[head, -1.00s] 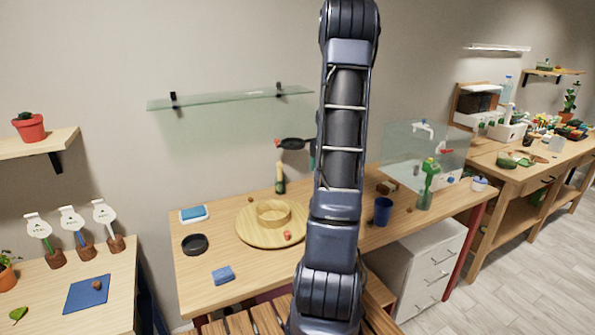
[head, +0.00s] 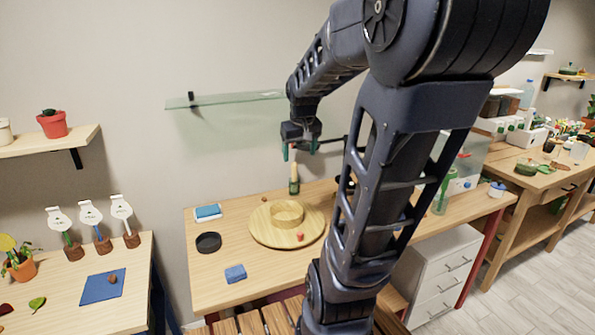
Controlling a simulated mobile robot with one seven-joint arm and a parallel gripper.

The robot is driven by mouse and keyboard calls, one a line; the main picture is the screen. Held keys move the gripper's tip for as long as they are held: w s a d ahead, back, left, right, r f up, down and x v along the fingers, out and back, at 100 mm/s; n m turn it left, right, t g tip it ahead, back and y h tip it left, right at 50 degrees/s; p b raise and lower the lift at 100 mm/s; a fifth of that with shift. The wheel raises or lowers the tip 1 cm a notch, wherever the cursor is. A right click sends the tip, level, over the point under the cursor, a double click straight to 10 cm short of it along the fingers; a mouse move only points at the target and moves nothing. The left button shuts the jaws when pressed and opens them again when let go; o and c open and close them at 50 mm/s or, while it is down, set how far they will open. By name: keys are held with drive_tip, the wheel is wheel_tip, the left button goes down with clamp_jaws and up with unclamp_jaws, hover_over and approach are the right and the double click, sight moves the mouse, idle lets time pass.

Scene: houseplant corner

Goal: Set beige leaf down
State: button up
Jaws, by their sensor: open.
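I cannot make out a beige leaf in the head view. My gripper (head: 300,150) hangs in front of the wall above the back of the middle table (head: 215,284), with its two fingers apart. No leaf shows between them. A green leaf (head: 37,303) and a dark red leaf (head: 6,309) lie at the front of the left table. A small brown piece (head: 112,279) rests on the blue mat (head: 97,292) there.
A round wooden board (head: 262,236) with a wooden ring (head: 287,212) stands under my gripper, near a slim bottle (head: 294,185). A glass shelf (head: 225,101) juts from the wall to the left. A black dish (head: 208,242) and blue sponge (head: 235,273) lie on the table.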

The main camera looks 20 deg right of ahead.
drive_tip(key=s+a+t, duration=0.1)
drive_tip(key=s+a, duration=0.5)
drive_tip(key=s, duration=0.7)
drive_tip(key=shift+r+y, duration=0.2)
drive_tip(key=shift+y, duration=0.2)
